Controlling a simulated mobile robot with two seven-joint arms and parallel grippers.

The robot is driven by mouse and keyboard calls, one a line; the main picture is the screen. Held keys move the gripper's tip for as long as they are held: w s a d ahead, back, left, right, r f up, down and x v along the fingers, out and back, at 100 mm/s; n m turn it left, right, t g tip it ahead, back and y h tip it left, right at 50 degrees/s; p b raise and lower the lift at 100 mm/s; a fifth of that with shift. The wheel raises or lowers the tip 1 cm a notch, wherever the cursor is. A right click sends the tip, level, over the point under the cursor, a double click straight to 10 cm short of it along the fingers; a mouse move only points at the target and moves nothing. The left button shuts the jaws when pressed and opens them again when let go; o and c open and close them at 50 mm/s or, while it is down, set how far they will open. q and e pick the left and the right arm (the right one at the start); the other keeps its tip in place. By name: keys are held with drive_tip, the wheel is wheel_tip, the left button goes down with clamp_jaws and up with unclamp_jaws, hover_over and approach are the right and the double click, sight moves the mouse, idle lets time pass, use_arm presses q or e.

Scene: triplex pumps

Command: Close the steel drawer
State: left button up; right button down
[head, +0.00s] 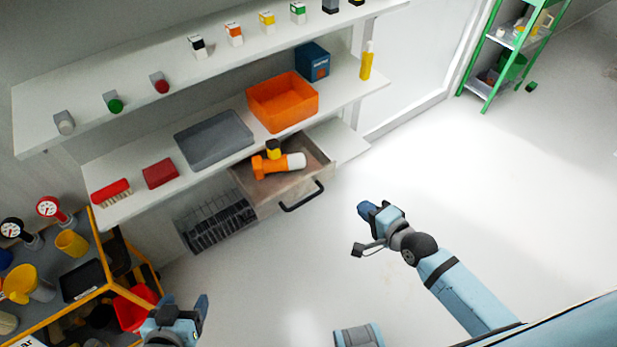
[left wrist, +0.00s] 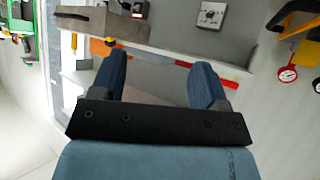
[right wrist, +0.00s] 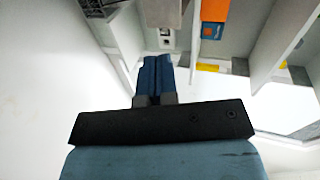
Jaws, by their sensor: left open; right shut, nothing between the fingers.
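The steel drawer (head: 268,203) stands pulled out below the lower shelf in the head view. It has a black bar handle (head: 302,196) on its front. An orange and white tool (head: 278,165) and a small yellow and black item (head: 273,149) lie in it. In the left wrist view, what looks like the drawer (left wrist: 105,25) shows at the top left, beyond the fingers. My right gripper (head: 364,209) is shut and empty, to the right of the handle and apart from it. My left gripper (head: 185,307) is open and empty, low at the left, well away from the drawer.
An orange bin (head: 283,102), a grey tray (head: 213,139) and a red box (head: 160,174) sit on the shelf above. A wire rack (head: 217,228) is left of the drawer. A yellow-framed cart (head: 97,300) stands at the lower left. The floor in front is clear.

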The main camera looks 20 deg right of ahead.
drive_tip(key=w, duration=0.1)
drive_tip(key=b, duration=0.2)
approach(324, 173)
drive_tip(key=shift+m, duration=0.4)
drive_tip(key=x, duration=0.6)
drive_tip(key=shift+s+f, duration=0.1)
drive_tip(key=shift+f, duration=0.15)
use_arm(q)
drive_tip(key=shift+s+f, duration=0.2)
drive_tip(key=shift+f, duration=0.55)
use_arm(e)
drive_tip(key=shift+w+a, duration=0.2)
drive_tip(key=shift+w, duration=0.45)
